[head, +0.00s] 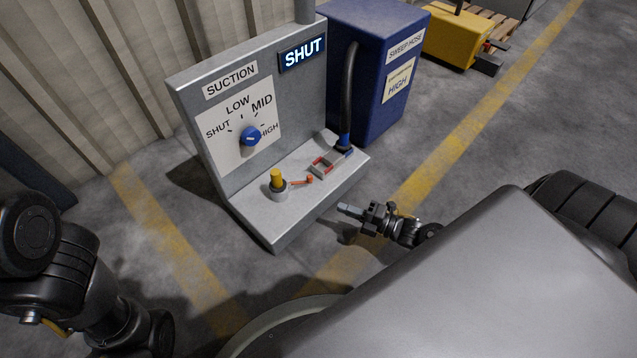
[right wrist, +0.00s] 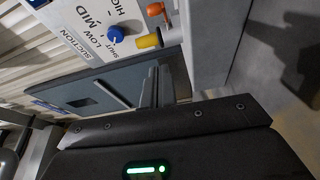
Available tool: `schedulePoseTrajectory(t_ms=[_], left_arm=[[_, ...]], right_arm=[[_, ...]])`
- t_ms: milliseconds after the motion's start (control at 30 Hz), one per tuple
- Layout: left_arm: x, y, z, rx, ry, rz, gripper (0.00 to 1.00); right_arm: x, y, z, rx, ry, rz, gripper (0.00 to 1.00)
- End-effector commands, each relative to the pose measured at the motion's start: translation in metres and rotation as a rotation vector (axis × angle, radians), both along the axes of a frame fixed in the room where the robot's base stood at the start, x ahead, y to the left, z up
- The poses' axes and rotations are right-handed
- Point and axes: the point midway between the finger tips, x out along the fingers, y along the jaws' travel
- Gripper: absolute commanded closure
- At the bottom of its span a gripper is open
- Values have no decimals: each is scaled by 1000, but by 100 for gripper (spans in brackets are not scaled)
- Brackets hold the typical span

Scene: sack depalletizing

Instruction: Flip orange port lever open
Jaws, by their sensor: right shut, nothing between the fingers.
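My right gripper (head: 344,208) is shut and empty, in front of the ledge's right front edge and apart from the lever. Its fingers (right wrist: 155,90) also show in the right wrist view. My left arm shows at the lower left of the head view, but its gripper cannot be made out.
The upright panel carries a blue suction dial (head: 250,136) and a lit SHUT sign (head: 302,54). A blue cabinet (head: 375,65) is behind. Open floor lies right of the station.

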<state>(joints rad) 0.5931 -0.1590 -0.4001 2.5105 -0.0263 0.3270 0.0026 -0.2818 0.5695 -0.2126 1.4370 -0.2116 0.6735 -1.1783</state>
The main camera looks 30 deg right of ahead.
Motion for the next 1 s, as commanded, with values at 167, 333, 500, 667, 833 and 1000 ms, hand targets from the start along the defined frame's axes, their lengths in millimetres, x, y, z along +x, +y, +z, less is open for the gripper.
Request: schedulePoseTrajectory(t_ms=[167,333,500,667,833,1000], left_arm=[[2,0,2,0,12,0,64],[4,0,-5,1,21,1,64],[2,1,-13,-6,15,-1,64],[-1,3,-26,-19,1,-5,64],[-1,5,-43,-26,1,-5,64],[2,6,-59,-30,11,-5,64]], right_arm=[[2,3,-1,-58,-10,10,100],[11,10,-3,-56,-11,10,100],[35,27,-5,-53,-14,10,100],[63,46,-6,-53,-14,11,100],[89,59,-6,-56,-13,10,100],[105,42,-5,-57,-11,10,100]])
